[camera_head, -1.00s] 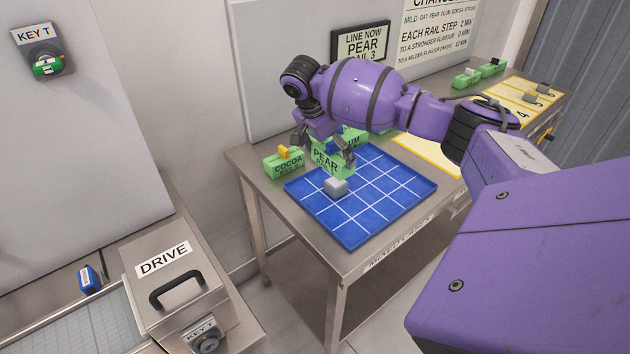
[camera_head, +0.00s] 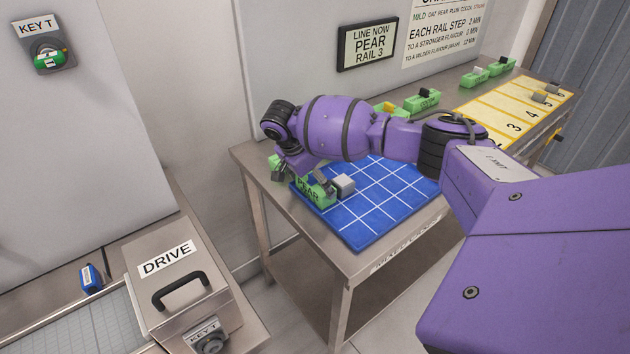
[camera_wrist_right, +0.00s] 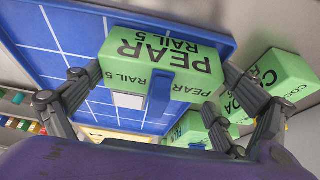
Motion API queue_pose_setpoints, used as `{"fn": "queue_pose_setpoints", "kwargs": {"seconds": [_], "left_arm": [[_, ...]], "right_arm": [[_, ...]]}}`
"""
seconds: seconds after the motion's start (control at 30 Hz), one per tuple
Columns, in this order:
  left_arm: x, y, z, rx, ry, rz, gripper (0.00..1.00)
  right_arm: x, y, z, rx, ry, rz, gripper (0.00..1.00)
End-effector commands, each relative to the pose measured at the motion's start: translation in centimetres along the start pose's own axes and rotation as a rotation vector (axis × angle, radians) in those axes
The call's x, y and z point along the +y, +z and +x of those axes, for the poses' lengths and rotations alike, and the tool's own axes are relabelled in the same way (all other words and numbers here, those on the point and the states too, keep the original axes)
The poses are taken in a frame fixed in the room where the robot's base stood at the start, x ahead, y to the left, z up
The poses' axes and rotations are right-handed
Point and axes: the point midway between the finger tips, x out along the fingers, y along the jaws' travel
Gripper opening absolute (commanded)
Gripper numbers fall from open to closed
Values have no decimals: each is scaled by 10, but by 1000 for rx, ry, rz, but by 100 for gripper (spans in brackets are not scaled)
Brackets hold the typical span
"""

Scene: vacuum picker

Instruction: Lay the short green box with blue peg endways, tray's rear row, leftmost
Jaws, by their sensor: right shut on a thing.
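The green box with the blue peg (camera_wrist_right: 160,62), marked PEAR RAIL 5, is held between the fingers of my right gripper (camera_wrist_right: 160,85). In the head view the box (camera_head: 314,194) is over the left corner of the blue gridded tray (camera_head: 375,225), and my right gripper (camera_head: 305,178) is shut on it from above. Its blue peg shows in the wrist view and is hidden in the head view. I cannot tell whether the box touches the tray. My left gripper is not in view.
A green COCOA box (camera_wrist_right: 280,85) stands beside the tray, close to a gripper finger. More green boxes (camera_head: 422,101) stand behind my arm. A yellow numbered strip (camera_head: 515,110) lies at the right. The tray's middle and right squares look clear.

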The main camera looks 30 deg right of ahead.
Motion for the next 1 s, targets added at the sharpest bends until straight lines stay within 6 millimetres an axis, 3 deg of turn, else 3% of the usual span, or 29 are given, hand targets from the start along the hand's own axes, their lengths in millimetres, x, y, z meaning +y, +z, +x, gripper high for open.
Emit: {"fn": "queue_pose_setpoints", "kwargs": {"seconds": [0.13,0.17,0.2,0.63,1.0], "left_arm": [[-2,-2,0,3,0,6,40],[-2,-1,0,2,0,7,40],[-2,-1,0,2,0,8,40],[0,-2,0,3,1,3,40],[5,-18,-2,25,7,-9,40]], "right_arm": [[0,1,1,-1,0,0,66],[0,1,1,-1,-1,0,99],[0,1,1,0,-1,0,100],[0,-1,-6,0,0,0,100],[-1,-1,-82,-1,-6,0,100]]}}
